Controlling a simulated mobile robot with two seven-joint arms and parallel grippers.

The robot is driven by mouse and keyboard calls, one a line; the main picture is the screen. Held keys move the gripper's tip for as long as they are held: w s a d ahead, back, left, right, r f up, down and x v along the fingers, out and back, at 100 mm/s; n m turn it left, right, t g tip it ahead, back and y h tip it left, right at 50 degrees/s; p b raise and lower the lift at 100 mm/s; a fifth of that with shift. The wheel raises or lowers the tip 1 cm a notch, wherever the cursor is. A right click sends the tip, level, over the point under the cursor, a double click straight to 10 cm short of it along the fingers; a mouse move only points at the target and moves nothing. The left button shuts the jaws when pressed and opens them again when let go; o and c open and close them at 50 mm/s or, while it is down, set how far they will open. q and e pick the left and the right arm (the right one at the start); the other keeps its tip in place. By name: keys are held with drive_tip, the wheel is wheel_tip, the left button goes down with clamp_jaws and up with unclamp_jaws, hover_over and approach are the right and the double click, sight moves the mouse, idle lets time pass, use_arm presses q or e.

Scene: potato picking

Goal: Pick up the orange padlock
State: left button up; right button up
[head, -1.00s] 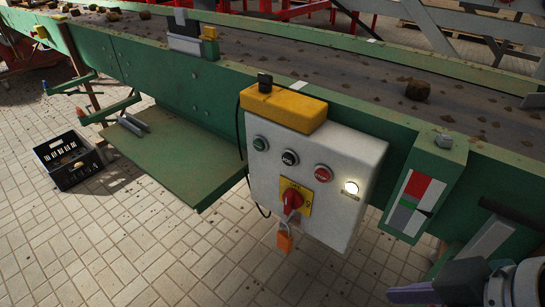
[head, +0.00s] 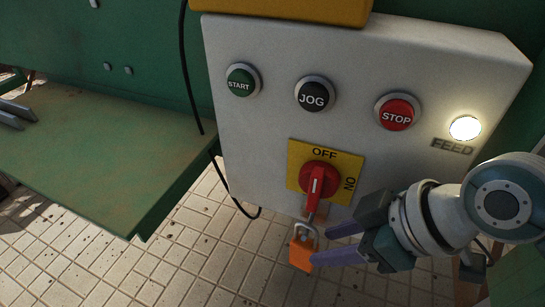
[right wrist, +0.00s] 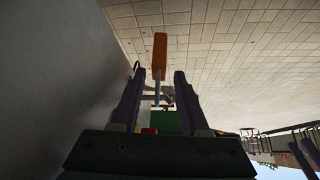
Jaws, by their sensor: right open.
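The orange padlock (head: 301,254) hangs by its metal shackle from the red rotary switch (head: 319,181) on the white control box. In the right wrist view the padlock (right wrist: 160,52) shows centred between the fingers, its body mostly beyond their tips. My right gripper (head: 321,246) is open, with its purple fingers pointing left at the padlock. In the head view the fingertips are right beside the padlock's right side; I cannot tell whether they touch it. The gripper also shows in the right wrist view (right wrist: 158,74). My left gripper is not in view.
The white control box (head: 270,135) carries START, JOG and STOP buttons and a lit FEED lamp (head: 465,128), close above my right gripper. A green shelf (head: 90,160) lies to the left. A black cable (head: 189,70) hangs beside the box. Tiled floor shows below.

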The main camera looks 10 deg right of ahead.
sight(316, 248)
drive_tip(key=b+x, duration=0.3)
drive_tip(key=x, duration=0.2)
drive_tip(key=shift+w+a+f, duration=0.2)
drive_tip(key=shift+a+f, duration=0.05)
drive_tip(key=shift+f, duration=0.05)
clamp_jaws()
